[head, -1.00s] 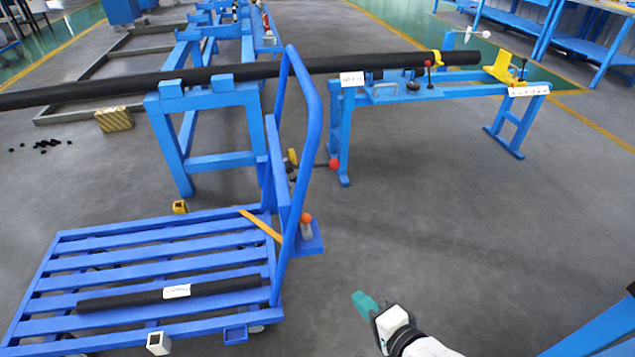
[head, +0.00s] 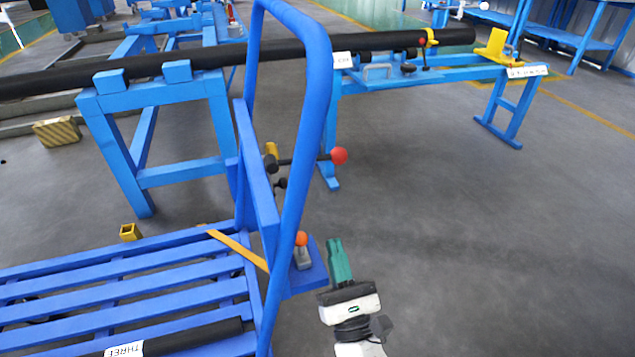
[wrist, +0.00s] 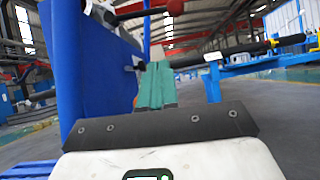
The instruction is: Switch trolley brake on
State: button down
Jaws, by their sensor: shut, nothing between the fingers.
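The blue trolley (head: 180,262) stands at the lower left, with its tall push handle (head: 313,100) rising on its right side. A short lever with an orange ball knob (head: 301,239) stands on a small blue plate (head: 312,277) beside the handle. A dark lever with a red ball (head: 339,156) points right from the upright behind the handle. I cannot tell which lever is the brake. My gripper (head: 337,243) is shut and empty, just right of the orange knob and apart from it. In the wrist view its green fingers (wrist: 156,75) are together beside a blue panel (wrist: 88,55).
A black pipe (head: 265,50) lies across blue stands (head: 165,115) behind the trolley. Another dark tube (head: 195,338) lies on the trolley's slats. A blue bench (head: 470,82) stands at the back right. The grey floor (head: 480,230) on the right is clear.

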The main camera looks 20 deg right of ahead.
jog(key=shift+w+m, duration=0.15)
jog(key=shift+m, duration=0.15)
jog(key=s+r+p+x, duration=0.1)
jog(key=r+p+x, duration=0.1)
jog(key=x, duration=1)
jog(key=shift+d+r, duration=0.2)
jog(key=shift+r, duration=0.2)
